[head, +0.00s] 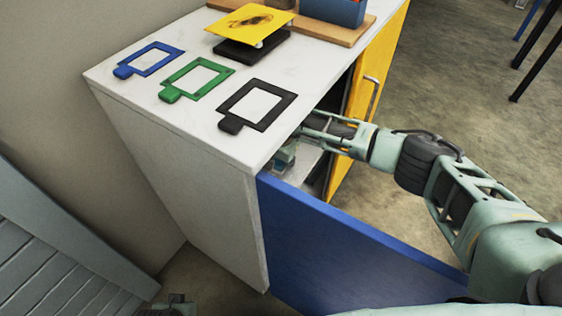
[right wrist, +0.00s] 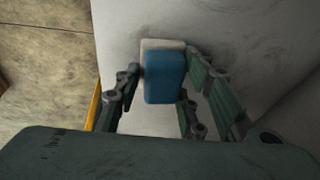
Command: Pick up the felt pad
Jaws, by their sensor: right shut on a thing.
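The felt pad (right wrist: 164,80) is a small block with a blue body and a pale whitish strip along its far edge. In the right wrist view it sits between the fingers of my right gripper (right wrist: 165,72), which is shut on it. A pale, smudged surface lies behind it. In the head view my right gripper (head: 285,158) is partly seen inside the cabinet, below the white top and behind the open blue door. The pad cannot be made out there. A small dark part at the bottom edge may belong to my left arm; its fingers are hidden.
The white cabinet (head: 180,190) has an open blue door (head: 345,255) and an open yellow door (head: 375,85). On top lie blue (head: 150,60), green (head: 196,79) and black (head: 258,106) frames, a yellow plate (head: 248,23) on a black base, and a wooden board (head: 345,38).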

